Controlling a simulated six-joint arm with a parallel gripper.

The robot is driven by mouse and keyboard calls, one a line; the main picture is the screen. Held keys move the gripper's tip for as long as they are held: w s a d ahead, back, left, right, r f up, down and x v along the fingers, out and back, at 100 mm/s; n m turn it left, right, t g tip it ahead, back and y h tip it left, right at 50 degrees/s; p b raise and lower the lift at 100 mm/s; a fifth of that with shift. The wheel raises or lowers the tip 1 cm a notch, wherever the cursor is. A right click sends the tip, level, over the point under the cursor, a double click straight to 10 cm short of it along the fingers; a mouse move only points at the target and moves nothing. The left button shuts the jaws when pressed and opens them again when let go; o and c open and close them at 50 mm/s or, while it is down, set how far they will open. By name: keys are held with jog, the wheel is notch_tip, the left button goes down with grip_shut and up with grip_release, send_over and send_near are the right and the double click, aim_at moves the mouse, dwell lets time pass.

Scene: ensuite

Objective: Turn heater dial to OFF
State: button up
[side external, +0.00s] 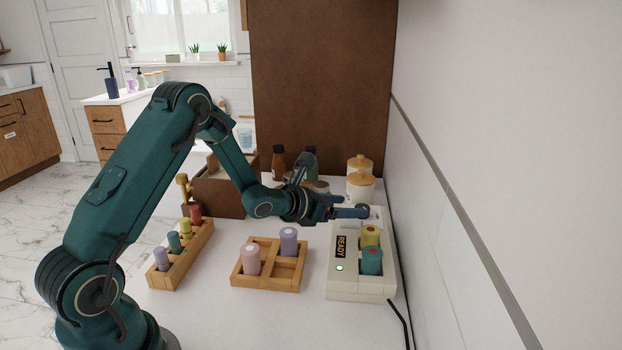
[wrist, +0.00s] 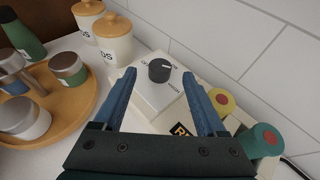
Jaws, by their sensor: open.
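The heater (side external: 360,288) is a cream box against the wall, with a READY label, a lit green light, and a yellow-topped and a teal cylinder in its top. In the wrist view the black round dial (wrist: 159,70) sits on a pale square block at the heater's far end. Its white pointer mark points toward the right of the picture. In the side view my gripper (side external: 348,212) mostly hides the dial.
Wooden-lidded jars (side external: 360,187) stand behind the dial. A round wooden tray (wrist: 72,102) with small jars lies left of it. A wooden rack (side external: 270,284) with two cylinders and a longer rack (side external: 182,262) stand left. The wall (side external: 470,160) is close on the right.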

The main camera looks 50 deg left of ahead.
aim_at(357, 206)
jog(key=shift+s+r, duration=0.15)
jog(key=shift+s, duration=0.2)
jog(key=shift+d+r, duration=0.15)
jog(key=shift+d, duration=0.1)
jog(key=h, duration=0.1)
jog(key=w+d+r+m+h, duration=0.1)
jog(key=h, duration=0.1)
jog(key=shift+w+d+r+t, duration=0.2)
jog(key=shift+d+r+t, duration=0.1)
jog(key=shift+w+r+m+h, duration=0.1)
jog(key=shift+w+m+h, duration=0.05)
jog(key=shift+m+h, duration=0.5)
jog(key=shift+a+m+h, duration=0.2)
jog(key=shift+m+h, duration=0.25)
jog(key=a, duration=0.1)
jog(key=a+f+m+g, duration=0.2)
jog(key=a, duration=0.1)
jog(key=shift+s+f+h, duration=0.15)
jog(key=shift+s+h, duration=0.2)
jog(key=shift+h, duration=0.05)
jog(key=shift+w+f, duration=0.2)
jog(key=shift+x, duration=2.2)
